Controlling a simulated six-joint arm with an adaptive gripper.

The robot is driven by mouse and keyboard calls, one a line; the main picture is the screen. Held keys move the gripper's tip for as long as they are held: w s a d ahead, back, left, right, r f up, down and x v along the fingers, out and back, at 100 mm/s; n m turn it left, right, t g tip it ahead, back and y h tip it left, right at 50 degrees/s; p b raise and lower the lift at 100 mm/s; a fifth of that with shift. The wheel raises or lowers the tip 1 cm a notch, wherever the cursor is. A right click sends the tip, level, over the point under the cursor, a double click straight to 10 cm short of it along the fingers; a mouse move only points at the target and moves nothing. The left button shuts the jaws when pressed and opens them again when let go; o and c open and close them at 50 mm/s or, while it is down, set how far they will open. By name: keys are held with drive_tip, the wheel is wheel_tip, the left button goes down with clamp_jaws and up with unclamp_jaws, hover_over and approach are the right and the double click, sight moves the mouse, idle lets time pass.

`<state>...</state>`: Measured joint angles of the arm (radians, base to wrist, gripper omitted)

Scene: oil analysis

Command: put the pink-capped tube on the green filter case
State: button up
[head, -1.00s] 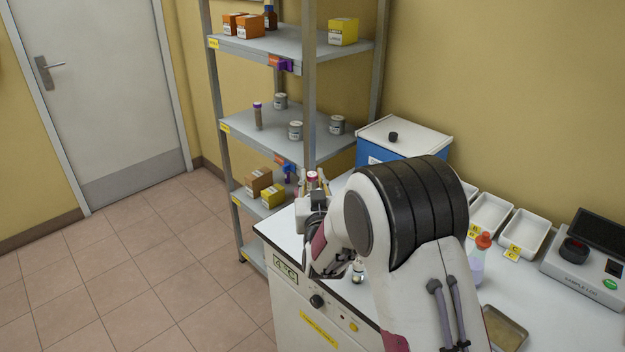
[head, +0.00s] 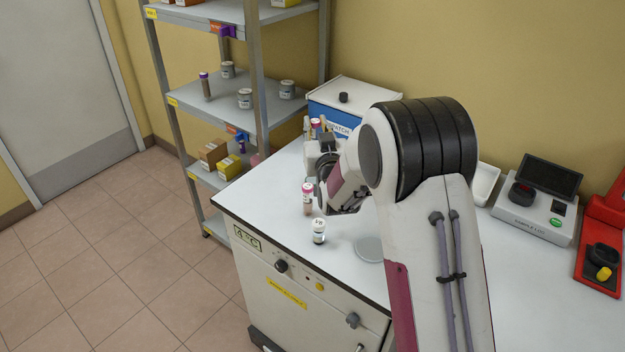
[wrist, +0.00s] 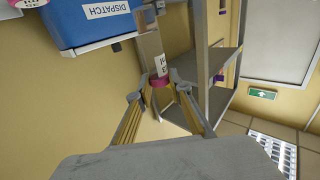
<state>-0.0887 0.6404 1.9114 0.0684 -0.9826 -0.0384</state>
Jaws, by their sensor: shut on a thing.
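My gripper (wrist: 158,88) is shut on a tube with a pink cap (wrist: 160,82); the fingers close around it at the cap, and its labelled body runs towards the top of the wrist view. In the head view the gripper (head: 317,126) and the held tube's reddish cap (head: 316,122) show in front of the blue box, above the counter; the arm hides much of the area. Another pink-capped tube with a brownish body (head: 308,199) stands upright on the counter near its left edge. I cannot make out a green filter case in any view.
A small white-topped vial (head: 318,231) and a grey disc (head: 369,249) are on the counter (head: 345,270). The blue dispatch box (head: 340,118) stands at the back, beside the metal shelf (head: 200,85). A sample log device (head: 535,210) and red apparatus (head: 600,240) are at the right.

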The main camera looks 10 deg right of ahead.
drive_tip(key=shift+w+a+r+n+y, duration=0.1)
drive_tip(key=shift+w+n+y, duration=0.1)
drive_tip(key=shift+n+y, duration=0.4)
drive_tip(key=shift+w+n+y, duration=0.15)
drive_tip(key=shift+n+y, duration=0.15)
drive_tip(key=shift+y, duration=0.5)
drive_tip(key=shift+f, duration=3.1)
drive_tip(key=shift+f, duration=0.1)
drive_tip(key=shift+f, duration=1.75)
drive_tip(key=shift+f, duration=0.15)
